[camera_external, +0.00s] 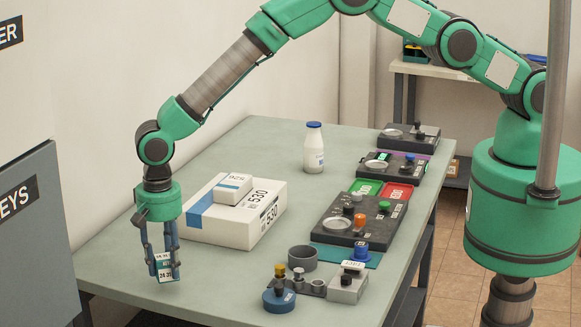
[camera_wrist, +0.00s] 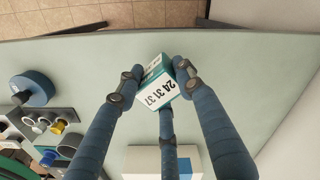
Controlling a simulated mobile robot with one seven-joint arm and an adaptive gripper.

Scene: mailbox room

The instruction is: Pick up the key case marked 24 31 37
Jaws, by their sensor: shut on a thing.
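The key case marked 24 31 37 (camera_wrist: 157,94) is a small white and teal box. My gripper (camera_wrist: 160,80) has blue fingers and is shut on it. The case is tilted between the fingertips, its number face toward the wrist camera. In the external view, my gripper (camera_external: 165,262) points down at the table's near left edge, and the case (camera_external: 165,273) shows between the fingertips. Whether the case touches the table cannot be told.
A white box marked 530 (camera_external: 262,215) with a smaller box (camera_external: 233,187) on top stands right of my gripper. A blue round piece (camera_external: 279,300), grey blocks and dark panels (camera_external: 340,238) line the table's right side. A bottle (camera_external: 314,148) stands farther back. The grey cabinet (camera_external: 35,230) is at the left.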

